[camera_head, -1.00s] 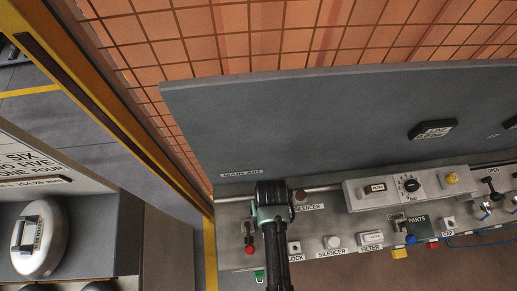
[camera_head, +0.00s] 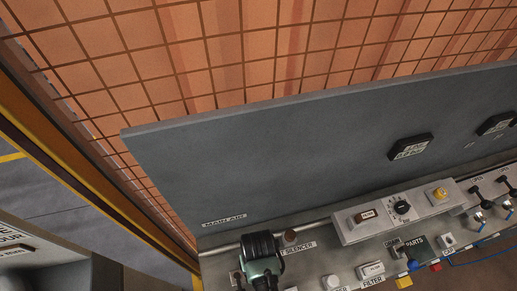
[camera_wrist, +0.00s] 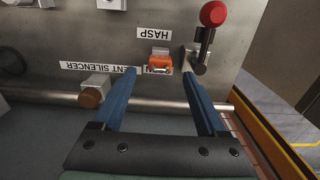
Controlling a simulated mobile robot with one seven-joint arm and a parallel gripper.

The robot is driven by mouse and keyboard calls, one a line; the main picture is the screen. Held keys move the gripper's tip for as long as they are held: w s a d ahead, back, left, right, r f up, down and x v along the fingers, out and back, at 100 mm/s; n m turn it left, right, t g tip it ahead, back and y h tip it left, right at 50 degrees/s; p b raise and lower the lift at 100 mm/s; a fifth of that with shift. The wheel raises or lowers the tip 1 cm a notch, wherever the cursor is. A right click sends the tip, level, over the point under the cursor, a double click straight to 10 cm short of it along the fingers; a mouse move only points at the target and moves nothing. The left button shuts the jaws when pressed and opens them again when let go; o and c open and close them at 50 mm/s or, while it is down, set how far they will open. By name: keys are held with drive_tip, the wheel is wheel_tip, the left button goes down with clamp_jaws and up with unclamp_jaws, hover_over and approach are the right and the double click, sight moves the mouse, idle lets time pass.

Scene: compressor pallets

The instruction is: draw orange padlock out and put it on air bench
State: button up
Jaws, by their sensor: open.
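The orange padlock (camera_wrist: 159,62) shows in the wrist view. It is at a small fixture below the HASP label, beside a lever with a red knob (camera_wrist: 212,14). My gripper (camera_wrist: 160,75) is open, its two blue fingers on either side of the padlock in the picture; I cannot tell whether they touch anything. In the head view the dark end of my arm covers this spot, and the padlock is hidden. The grey bench (camera_head: 308,263), with a tall back panel marked MAIN AIR, runs to the right; I take it as the air bench.
A metal rail (camera_wrist: 60,97) runs along the bench near my fingers. A brown-ended silencer (camera_wrist: 92,96) stands beside my left finger in the wrist view. A control box (camera_head: 390,212) and several valves crowd the bench to the right. A yellow post (camera_head: 80,170) stands at left.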

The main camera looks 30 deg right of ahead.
drive_tip(key=shift+f+b, duration=1.2)
drive_tip(key=shift+f, duration=1.2)
drive_tip(key=shift+r+p, duration=0.1)
drive_tip(key=shift+p, duration=0.35)
clamp_jaws()
drive_tip(key=shift+r, duration=0.15)
drive_tip(key=shift+r+p, duration=2.85)
drive_tip(key=shift+p, duration=0.15)
